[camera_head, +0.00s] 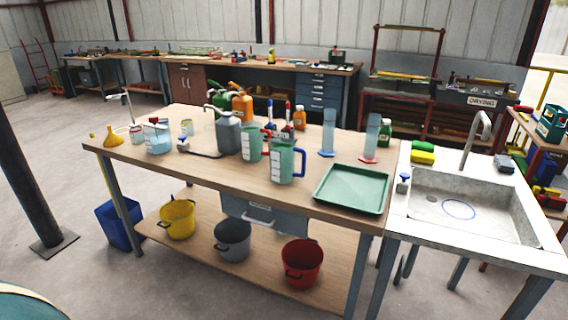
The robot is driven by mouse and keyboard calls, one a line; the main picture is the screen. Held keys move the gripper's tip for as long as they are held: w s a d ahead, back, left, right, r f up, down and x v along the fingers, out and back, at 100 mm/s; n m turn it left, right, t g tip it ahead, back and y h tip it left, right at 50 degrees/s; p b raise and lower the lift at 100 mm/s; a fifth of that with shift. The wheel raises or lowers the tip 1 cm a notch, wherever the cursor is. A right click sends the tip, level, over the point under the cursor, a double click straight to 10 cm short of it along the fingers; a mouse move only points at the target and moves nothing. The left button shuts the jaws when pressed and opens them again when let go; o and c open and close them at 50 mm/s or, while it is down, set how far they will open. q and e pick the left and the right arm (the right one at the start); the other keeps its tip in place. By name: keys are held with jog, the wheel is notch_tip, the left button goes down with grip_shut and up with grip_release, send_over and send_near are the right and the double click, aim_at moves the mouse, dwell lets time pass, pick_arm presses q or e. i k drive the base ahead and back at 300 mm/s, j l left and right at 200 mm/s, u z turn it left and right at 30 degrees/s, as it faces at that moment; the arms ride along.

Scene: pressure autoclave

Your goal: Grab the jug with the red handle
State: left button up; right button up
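A green translucent jug (250,143) with a white label stands upright on the wooden workbench (330,208). Red shows at its right side, which looks like its handle, partly hidden by a similar jug in front. That front jug (283,163) is larger in view and has a blue handle on its right. A grey jerrycan (228,133) stands close to the left of the red-handled jug. Neither of my grippers is in view.
A green tray (352,188) lies at the bench's right, beside a sink (455,205). Two measuring cylinders (328,134) (371,138) stand behind it. Yellow (177,220), grey (232,240) and red (301,264) buckets sit on the lower shelf. The bench's front strip is mostly clear.

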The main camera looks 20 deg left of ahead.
aim_at(251, 133)
jog(key=i+j, duration=0.4)
jog(key=i+j+u, duration=0.15)
jog(key=i+j, duration=0.2)
jog(key=i, duration=0.25)
